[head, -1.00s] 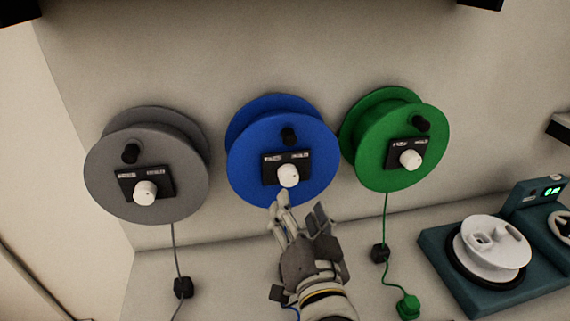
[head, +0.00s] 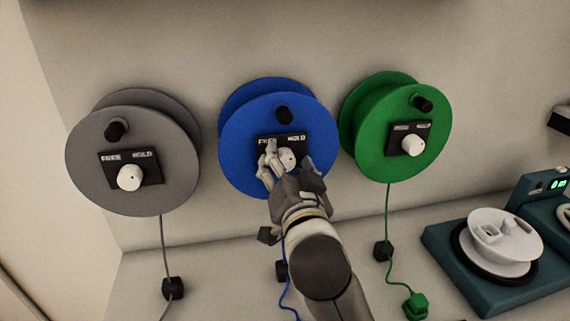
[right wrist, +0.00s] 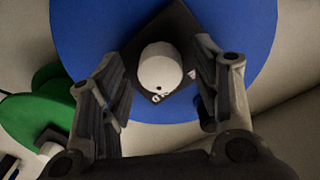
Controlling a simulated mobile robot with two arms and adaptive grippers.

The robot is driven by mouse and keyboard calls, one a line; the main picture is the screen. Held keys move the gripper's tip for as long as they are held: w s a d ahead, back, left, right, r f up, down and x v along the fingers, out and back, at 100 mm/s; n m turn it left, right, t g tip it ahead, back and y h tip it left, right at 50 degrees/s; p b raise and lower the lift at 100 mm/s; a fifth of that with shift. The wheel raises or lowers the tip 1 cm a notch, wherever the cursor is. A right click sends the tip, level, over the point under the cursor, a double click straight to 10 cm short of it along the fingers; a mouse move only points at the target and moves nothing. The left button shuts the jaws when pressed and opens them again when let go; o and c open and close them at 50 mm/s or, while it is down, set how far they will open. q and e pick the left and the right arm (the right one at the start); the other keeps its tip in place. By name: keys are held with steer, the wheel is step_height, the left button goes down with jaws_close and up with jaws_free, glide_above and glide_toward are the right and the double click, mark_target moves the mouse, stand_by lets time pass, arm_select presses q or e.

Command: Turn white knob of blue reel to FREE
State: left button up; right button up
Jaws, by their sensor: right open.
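The blue reel (head: 238,150) hangs on the wall between a grey reel and a green reel. A black plate on its face carries the labels FREE on the left and HOLD on the right, with a white knob (head: 288,158) in its lower middle. My right gripper (head: 288,168) is open in front of the plate, its fingers partly hiding the plate and knob. In the right wrist view the white knob (right wrist: 160,68) lies between the two spread fingers, with a gap on each side. A small dark dot shows on the knob's face. My left gripper is not in view.
The grey reel (head: 90,185) and green reel (head: 375,165) have similar plates and white knobs. Cords hang below the reels to the counter. A teal device with a white spool (head: 498,245) stands at the lower right.

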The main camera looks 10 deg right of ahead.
steer(key=shift+w, duration=0.85)
steer(key=c, duration=1)
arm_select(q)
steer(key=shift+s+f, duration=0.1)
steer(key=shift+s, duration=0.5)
